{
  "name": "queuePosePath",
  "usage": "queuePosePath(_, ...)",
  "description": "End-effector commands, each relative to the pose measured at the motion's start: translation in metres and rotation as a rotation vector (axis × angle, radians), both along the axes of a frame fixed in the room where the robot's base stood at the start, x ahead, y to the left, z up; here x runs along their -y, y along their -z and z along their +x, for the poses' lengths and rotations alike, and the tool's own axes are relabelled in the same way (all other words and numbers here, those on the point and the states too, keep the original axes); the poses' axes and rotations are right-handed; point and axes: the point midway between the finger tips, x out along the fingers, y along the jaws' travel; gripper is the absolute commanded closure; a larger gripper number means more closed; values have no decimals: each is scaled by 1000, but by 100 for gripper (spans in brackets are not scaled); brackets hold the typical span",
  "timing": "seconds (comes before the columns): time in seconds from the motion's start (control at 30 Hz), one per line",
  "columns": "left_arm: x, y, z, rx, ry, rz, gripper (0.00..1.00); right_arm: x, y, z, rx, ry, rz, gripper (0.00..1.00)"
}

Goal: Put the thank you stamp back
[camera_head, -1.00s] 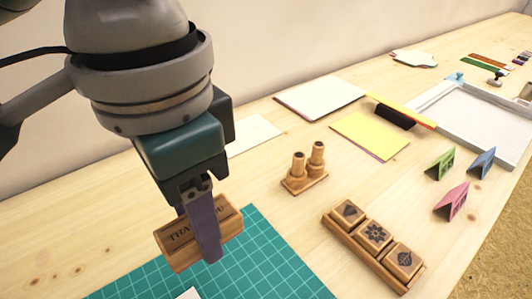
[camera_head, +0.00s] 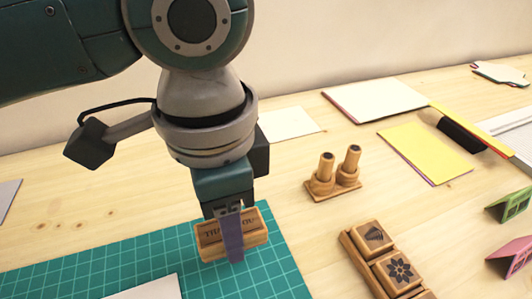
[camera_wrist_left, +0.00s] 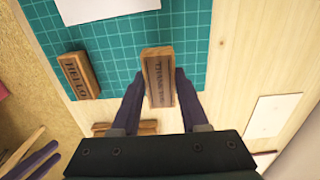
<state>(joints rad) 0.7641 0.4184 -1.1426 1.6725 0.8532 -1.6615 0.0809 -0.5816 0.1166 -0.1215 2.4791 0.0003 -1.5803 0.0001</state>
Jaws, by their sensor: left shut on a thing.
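The thank you stamp (camera_head: 207,243) is a wooden block with dark lettering, partly covered by a finger. My left gripper (camera_head: 233,240) is shut on it, over the far part of the green mat (camera_head: 60,272). In the left wrist view the stamp (camera_wrist_left: 157,66) sits between the two purple fingers (camera_wrist_left: 157,92). A wooden HELLO stamp (camera_wrist_left: 78,75) lies to its left on the mat. A low wooden piece (camera_wrist_left: 125,128) is partly hidden by the gripper; I cannot tell whether it is a holder.
A white card (camera_head: 150,289) lies on the mat. A wooden stand with two round-handled stamps (camera_head: 334,178) and a tray of picture stamps (camera_head: 385,262) stand to the right. Yellow paper (camera_head: 425,152) and a white pad (camera_head: 375,98) lie behind. Bare table surrounds the stand.

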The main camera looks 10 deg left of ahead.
Motion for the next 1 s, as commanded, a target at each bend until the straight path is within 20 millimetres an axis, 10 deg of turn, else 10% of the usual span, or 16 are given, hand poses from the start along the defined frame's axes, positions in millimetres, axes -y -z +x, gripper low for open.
queuePosePath(0.4,0,50,0,-1,0,-1,96,0,18,0,0,1,-1,50)
queuePosePath(0.8,0,54,0,0,-1,-1,96,1,18,0,2,-1,-4,50)
queuePosePath(0.83,0,54,0,0,-1,-1,53,2,17,0,2,-1,-4,50)
queuePosePath(1.0,0,53,0,1,0,-1,33,2,17,1,2,-3,-7,50)
